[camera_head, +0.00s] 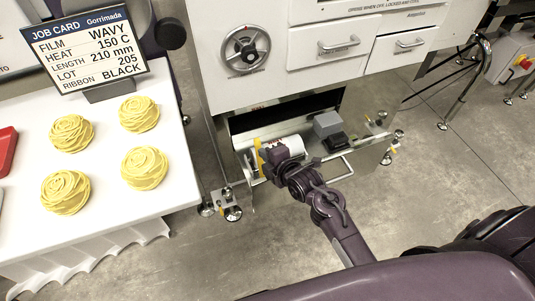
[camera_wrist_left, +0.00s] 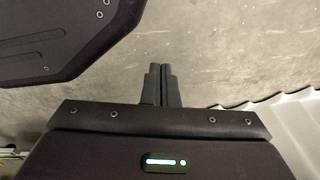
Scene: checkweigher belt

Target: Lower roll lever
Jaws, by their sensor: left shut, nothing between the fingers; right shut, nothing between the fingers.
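A yellow lever (camera_head: 258,152) stands upright at the left end of the open lower drawer of the machine. A white roll (camera_head: 293,144) lies beside it, partly hidden by my right gripper. My right gripper (camera_head: 266,157) is close to the right side of the lever, its fingers hard to make out; I cannot tell whether they touch it. It appears shut and empty. My left gripper (camera_wrist_left: 160,72) shows only in the left wrist view, shut with nothing in it, above the bare floor.
The open drawer (camera_head: 345,166) also holds a grey box (camera_head: 326,124) and a black block (camera_head: 335,142). A handwheel (camera_head: 246,49) is on the machine's front above. A white table (camera_head: 110,192) with yellow noodle nests (camera_head: 144,168) and a job card (camera_head: 85,47) stands left.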

